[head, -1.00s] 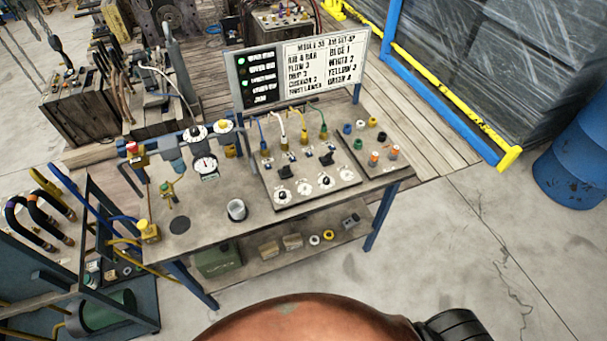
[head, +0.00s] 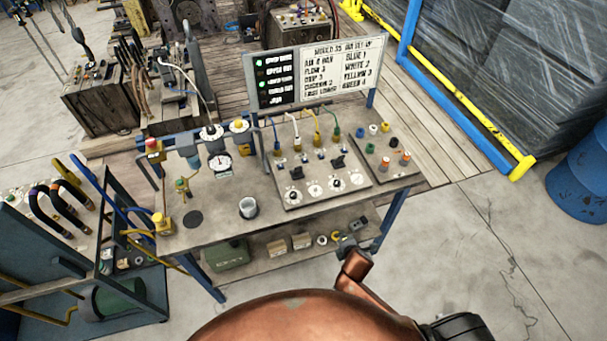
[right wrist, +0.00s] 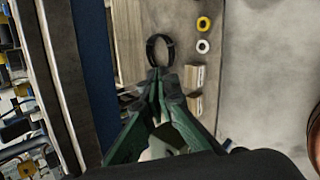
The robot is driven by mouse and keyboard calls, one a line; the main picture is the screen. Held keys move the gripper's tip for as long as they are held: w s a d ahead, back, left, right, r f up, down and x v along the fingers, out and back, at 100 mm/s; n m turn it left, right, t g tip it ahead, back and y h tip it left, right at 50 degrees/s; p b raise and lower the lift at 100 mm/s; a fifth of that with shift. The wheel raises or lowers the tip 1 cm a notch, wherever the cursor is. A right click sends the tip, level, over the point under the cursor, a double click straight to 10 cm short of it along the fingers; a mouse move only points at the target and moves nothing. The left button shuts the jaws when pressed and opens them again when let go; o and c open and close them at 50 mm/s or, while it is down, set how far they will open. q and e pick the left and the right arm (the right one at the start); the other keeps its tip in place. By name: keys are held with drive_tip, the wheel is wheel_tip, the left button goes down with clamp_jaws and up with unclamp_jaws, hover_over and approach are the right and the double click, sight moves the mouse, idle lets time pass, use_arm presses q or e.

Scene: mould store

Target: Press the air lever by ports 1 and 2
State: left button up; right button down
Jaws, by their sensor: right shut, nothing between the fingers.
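The air panel (head: 318,206) lies on the bench with a row of ports fed by blue, white, yellow and green hoses. Two black levers stand on it; the left lever (head: 296,173) is on the side of the blue and white hoses, the other lever (head: 338,163) on the side of the yellow and green. Port numbers are too small to read. My right gripper (head: 346,242) is low in front of the bench, apart from both levers. In the right wrist view its green fingers (right wrist: 163,86) are shut and empty, above the lower shelf. My left gripper is out of view.
A sign board (head: 318,73) stands behind the panel. A regulator with gauges (head: 212,140) and a grey cup (head: 248,208) stand left on the bench. Loose plugs (head: 386,163) sit right of the panel. The lower shelf holds wooden blocks (right wrist: 198,78) and rings (right wrist: 203,46).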

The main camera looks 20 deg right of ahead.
drive_tip(key=w+a+r+n+t+y, duration=0.1)
drive_tip(key=w+a+r+n, duration=0.3)
drive_tip(key=r+n, duration=0.4)
drive_tip(key=w+a+r+n+t+y, duration=0.1)
drive_tip(key=w+a+r+n+t, duration=0.2)
drive_tip(key=r+n, duration=0.5)
wheel_tip(320, 180, up, 3)
drive_tip(key=a+t, duration=0.1)
drive_tip(key=a, duration=0.1)
drive_tip(key=shift+w+a+p, duration=0.3)
drive_tip(key=shift+w+a, duration=0.05)
drive_tip(key=shift+a, duration=0.05)
drive_tip(key=shift+w, duration=0.1)
drive_tip(key=b, duration=0.1)
approach(300, 170)
drive_tip(key=f, duration=0.1)
drive_tip(key=w+f, duration=0.1)
drive_tip(key=f, duration=0.2)
drive_tip(key=shift+w+a, duration=0.15)
drive_tip(key=shift+w, duration=0.15)
drive_tip(key=shift+w+r, duration=0.25)
drive_tip(key=shift+w, duration=0.35)
drive_tip(key=shift+w+r, duration=0.3)
drive_tip(key=shift+w, duration=0.3)
drive_tip(key=shift+w+r+p, duration=0.25)
drive_tip(key=shift+w+p, duration=0.05)
drive_tip(key=shift+w, duration=0.45)
